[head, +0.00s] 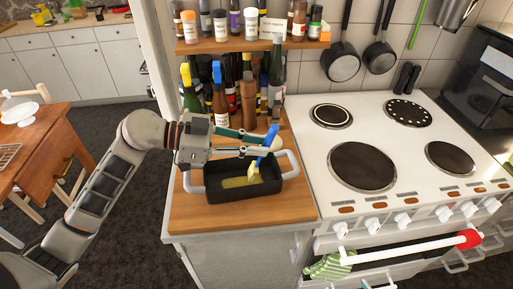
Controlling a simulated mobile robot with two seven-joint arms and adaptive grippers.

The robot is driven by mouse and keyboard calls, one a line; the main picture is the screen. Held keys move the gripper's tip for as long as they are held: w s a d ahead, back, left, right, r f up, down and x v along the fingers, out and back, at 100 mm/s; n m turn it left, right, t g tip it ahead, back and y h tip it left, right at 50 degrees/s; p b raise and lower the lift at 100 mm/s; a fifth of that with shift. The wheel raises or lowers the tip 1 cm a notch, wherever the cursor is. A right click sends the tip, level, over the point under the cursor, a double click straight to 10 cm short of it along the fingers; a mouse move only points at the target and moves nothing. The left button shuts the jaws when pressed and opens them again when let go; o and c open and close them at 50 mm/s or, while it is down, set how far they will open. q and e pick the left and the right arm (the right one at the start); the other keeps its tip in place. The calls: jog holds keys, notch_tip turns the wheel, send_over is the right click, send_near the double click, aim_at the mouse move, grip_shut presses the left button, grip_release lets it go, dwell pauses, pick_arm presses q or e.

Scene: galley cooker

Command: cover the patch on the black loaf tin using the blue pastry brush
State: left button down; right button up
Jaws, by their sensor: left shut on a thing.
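The black loaf tin (218,191) stands on the wooden worktop left of the cooker, with light grey handles at its ends. A yellow patch (236,182) shows on its inside floor. My left gripper (268,146) is above the tin and shut on the blue pastry brush (271,133). The brush is tilted, its blue handle up and its yellow bristles (254,174) down inside the tin. The bristles are near the right end of the patch; I cannot tell whether they touch it.
Several bottles (220,101) stand close behind the tin, below a wooden spice shelf (250,45). The white cooker (395,175) is right of the worktop. The strip of worktop (240,218) in front of the tin is clear.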

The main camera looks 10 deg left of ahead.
pick_arm(q)
jog(key=shift+w, duration=0.1)
jog(key=shift+s+d, duration=0.15)
jog(key=shift+s, duration=0.4)
dwell(1.6)
notch_tip(320, 180, up, 7)
dwell(0.8)
dwell(0.8)
